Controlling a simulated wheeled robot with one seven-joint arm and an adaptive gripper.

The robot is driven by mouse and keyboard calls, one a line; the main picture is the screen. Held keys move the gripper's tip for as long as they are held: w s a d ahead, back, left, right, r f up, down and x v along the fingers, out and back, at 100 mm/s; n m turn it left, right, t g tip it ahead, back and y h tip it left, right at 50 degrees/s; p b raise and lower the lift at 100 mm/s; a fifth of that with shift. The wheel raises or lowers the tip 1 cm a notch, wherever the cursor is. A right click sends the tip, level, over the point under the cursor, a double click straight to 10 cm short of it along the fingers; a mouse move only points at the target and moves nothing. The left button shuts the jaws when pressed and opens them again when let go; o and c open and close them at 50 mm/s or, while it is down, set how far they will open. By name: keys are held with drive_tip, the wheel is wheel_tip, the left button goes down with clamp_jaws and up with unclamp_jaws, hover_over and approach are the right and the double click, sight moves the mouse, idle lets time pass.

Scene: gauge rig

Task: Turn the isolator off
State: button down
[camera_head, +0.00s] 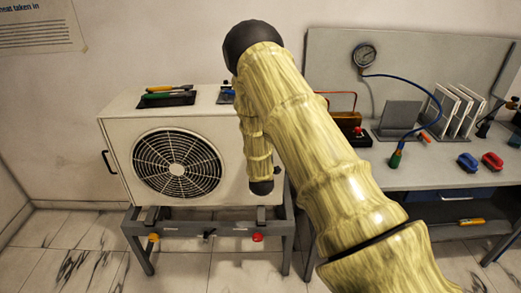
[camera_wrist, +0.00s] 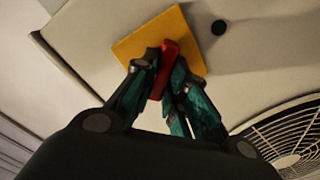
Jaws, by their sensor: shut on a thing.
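The isolator shows in the wrist view as a red handle (camera_wrist: 169,49) on a square yellow plate (camera_wrist: 133,44), fixed to a pale panel. My gripper (camera_wrist: 163,66) has its dark and teal fingers on both sides of the red handle and is shut on it. The handle runs nearly up and down in that picture, leaning slightly right at the top. In the head view my arm covers the isolator and the gripper, so neither can be seen there. The white fan unit (camera_head: 118,140) stands on a grey stand.
The round fan grille (camera_head: 177,167) is left of my arm; it also shows in the wrist view (camera_wrist: 290,135). Tools lie on a dark mat (camera_head: 168,99) on the unit. A bench (camera_head: 400,178) at right carries a gauge (camera_head: 365,55), hose, racks and small clamps. Floor at left is clear.

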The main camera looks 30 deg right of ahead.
drive_tip(key=shift+a+f+n+b, duration=0.1)
drive_tip(key=shift+f+n+b, duration=0.05)
drive_tip(key=shift+n+b, duration=1.2)
drive_tip(key=shift+a+f+n+b, duration=0.15)
drive_tip(key=shift+n+b, duration=0.75)
drive_tip(key=shift+n, duration=0.9)
drive_tip(key=shift+d+f+n+b, duration=0.1)
drive_tip(key=shift+f+n+b, duration=0.05)
drive_tip(key=shift+n+b, duration=1.2)
drive_tip(key=shift+n, duration=0.4)
drive_tip(key=c, duration=1.4)
unclamp_jaws()
drive_tip(key=shift+r, duration=0.1)
drive_tip(key=shift+c, duration=0.2)
drive_tip(key=shift+a, duration=0.1)
drive_tip(key=v, duration=1.2)
